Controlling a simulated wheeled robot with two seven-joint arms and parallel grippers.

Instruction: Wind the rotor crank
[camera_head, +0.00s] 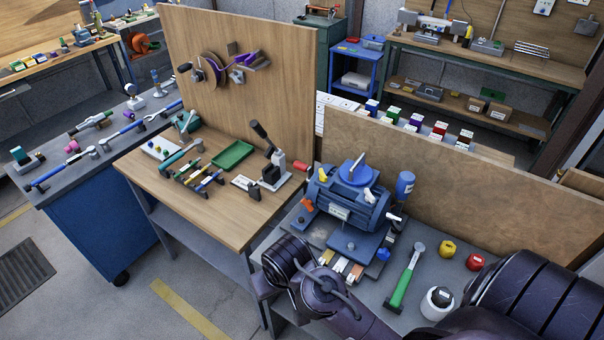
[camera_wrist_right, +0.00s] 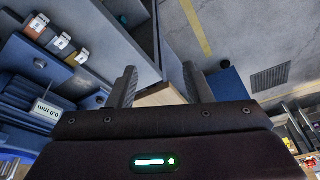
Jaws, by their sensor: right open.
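A blue motor-like machine (camera_head: 345,205) stands on the grey bench in the head view. A round blue disc (camera_head: 356,173) with a short upright bar sits on its top, and pale knobs stick out around it. I cannot tell for sure which part is the rotor crank. My right arm reaches in from the lower right, its dark wrist in front of the bench, near and left of the machine. In the right wrist view my right gripper (camera_wrist_right: 160,82) is open and empty, with a wooden table corner (camera_wrist_right: 160,96) beyond its fingers. My left gripper is not in view.
Left, a wooden table (camera_head: 250,210) holds a green tray (camera_head: 233,155) and a lever device. A brown board (camera_head: 420,180) stands behind the machine.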

